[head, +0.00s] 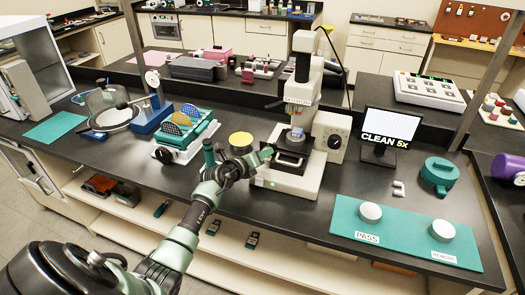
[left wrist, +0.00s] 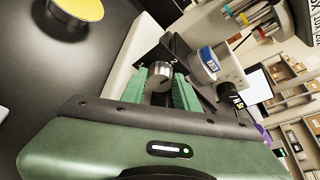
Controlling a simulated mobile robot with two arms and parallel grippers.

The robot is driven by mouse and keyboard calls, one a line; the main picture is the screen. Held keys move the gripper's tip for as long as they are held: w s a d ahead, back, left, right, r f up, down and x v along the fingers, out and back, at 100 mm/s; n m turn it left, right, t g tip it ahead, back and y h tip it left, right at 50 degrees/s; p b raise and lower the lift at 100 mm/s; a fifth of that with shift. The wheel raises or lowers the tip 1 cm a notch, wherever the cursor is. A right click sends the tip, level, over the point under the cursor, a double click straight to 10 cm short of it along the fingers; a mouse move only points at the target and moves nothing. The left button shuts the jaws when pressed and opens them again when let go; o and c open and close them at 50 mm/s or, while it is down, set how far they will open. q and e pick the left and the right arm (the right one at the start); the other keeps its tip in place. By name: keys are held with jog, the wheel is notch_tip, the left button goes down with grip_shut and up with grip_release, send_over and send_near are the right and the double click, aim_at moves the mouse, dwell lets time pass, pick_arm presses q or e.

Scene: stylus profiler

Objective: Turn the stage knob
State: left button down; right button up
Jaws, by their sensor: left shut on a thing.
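The stylus profiler (head: 303,72) is a white instrument with a column and a dark stage (head: 290,160) on its base. My left gripper (head: 266,153) reaches the left side of this stage. In the left wrist view the green fingers of my left gripper (left wrist: 159,92) are shut on the stage knob (left wrist: 158,80), a short silver cylinder beside a dark block. In the head view the knob is hidden by the gripper. A small round grey-blue piece (head: 296,134) sits on top of the stage. My right gripper is not in view.
A white box with a dial (head: 334,142) stands right of the stage. A monitor (head: 390,130) reads "CLEAN 5x". A yellow-topped round container (head: 240,141) and a rack of discs (head: 186,130) are left of the profiler. A teal mat (head: 400,238) lies front right.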

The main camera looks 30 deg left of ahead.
pick_arm(q)
jog(key=c, duration=1.1)
grip_release()
jog(key=shift+o, duration=0.2)
jog(key=v, duration=0.7)
jog(key=shift+s, duration=0.4)
jog(key=shift+r, duration=0.15)
